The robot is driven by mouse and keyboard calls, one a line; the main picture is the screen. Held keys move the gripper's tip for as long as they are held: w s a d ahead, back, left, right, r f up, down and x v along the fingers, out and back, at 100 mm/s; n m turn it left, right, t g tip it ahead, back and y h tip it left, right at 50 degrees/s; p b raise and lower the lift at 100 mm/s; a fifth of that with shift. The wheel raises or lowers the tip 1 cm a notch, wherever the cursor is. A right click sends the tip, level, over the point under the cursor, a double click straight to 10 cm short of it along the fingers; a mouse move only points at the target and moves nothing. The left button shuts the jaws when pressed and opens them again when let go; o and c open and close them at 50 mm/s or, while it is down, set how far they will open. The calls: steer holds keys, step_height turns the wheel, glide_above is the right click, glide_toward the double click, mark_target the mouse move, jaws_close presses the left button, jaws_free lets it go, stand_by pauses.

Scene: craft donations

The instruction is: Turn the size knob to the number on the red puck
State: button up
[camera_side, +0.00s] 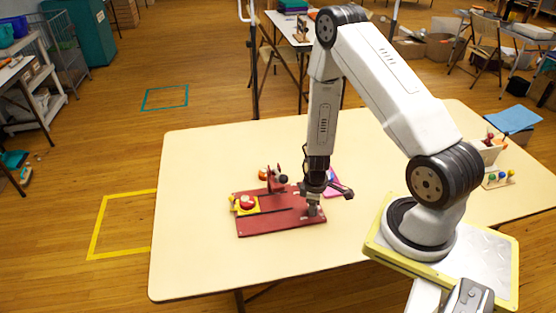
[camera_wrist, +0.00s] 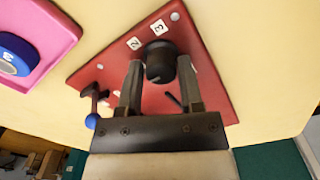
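The black size knob (camera_wrist: 160,62) stands on a red board (camera_wrist: 90,72), with white number labels 2 (camera_wrist: 134,43) and 3 (camera_wrist: 158,27) beside it. My gripper (camera_wrist: 159,62) points down at the board, with one finger on each side of the knob. No clear gap shows, but I cannot tell if the fingers press on it. In the side view my gripper (camera_side: 312,208) is low at the board's right end and hides the knob. A red round thing (camera_side: 247,202), possibly the red puck, sits on a yellow base at the board's left. Its number is unreadable.
A lever with a blue ball end (camera_wrist: 92,121) rises from the board near my fingers. A blue puck (camera_wrist: 18,55) sits on a pink tray (camera_wrist: 52,38) beside the board. The table's left side (camera_side: 190,200) is clear.

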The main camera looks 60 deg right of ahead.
steer(key=shift+o, duration=1.4)
steer(key=shift+m, duration=0.4)
steer(key=shift+m, duration=3.3)
steer(key=shift+m, duration=2.1)
